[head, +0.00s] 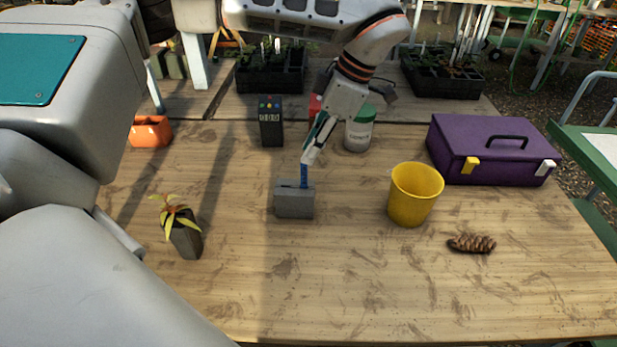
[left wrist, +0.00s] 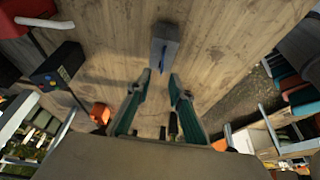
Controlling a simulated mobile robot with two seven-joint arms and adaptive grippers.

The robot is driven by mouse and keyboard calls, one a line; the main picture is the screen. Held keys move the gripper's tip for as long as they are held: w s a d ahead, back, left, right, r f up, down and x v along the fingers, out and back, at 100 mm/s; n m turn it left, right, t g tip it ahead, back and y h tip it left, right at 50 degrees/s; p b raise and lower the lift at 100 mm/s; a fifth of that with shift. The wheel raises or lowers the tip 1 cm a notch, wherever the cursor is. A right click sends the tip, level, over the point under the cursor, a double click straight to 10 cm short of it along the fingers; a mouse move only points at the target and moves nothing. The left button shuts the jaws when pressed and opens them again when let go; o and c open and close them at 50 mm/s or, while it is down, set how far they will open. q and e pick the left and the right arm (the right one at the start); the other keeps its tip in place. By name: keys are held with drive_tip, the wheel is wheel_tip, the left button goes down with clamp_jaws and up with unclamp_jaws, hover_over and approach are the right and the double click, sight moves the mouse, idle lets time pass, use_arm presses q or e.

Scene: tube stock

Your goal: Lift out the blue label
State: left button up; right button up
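The blue label (head: 304,176) stands upright in the slot of a grey block (head: 294,202) near the middle of the table. My left gripper (head: 308,158) points down at it from behind, with its tips at about the label's top end. In the left wrist view the two fingers of my left gripper (left wrist: 161,76) are apart. The grey block (left wrist: 166,42) lies beyond the fingertips, and the blue label (left wrist: 161,63) shows small, roughly in line with the gap. I cannot tell whether either finger touches the label. My right gripper is not in view.
A yellow cup (head: 415,195), a pine cone (head: 471,243) and a purple case (head: 490,150) are to the right. A potted seedling (head: 184,234) and an orange pot (head: 150,132) are left. A black meter (head: 271,122) and a white tub (head: 359,132) stand behind. The front table is clear.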

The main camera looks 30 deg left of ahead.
sight(304, 170)
use_arm(q)
drive_tip(key=shift+x, duration=0.9)
drive_tip(key=x, duration=0.2)
drive_tip(key=d+b+x, duration=0.1)
drive_tip(key=x, duration=0.1)
drive_tip(key=shift+a+f, duration=0.1)
drive_tip(key=shift+f, duration=0.25)
drive_tip(key=shift+a+f, duration=0.15)
drive_tip(key=shift+f, duration=0.1)
drive_tip(key=shift+r, duration=0.1)
drive_tip(key=c, duration=0.6)
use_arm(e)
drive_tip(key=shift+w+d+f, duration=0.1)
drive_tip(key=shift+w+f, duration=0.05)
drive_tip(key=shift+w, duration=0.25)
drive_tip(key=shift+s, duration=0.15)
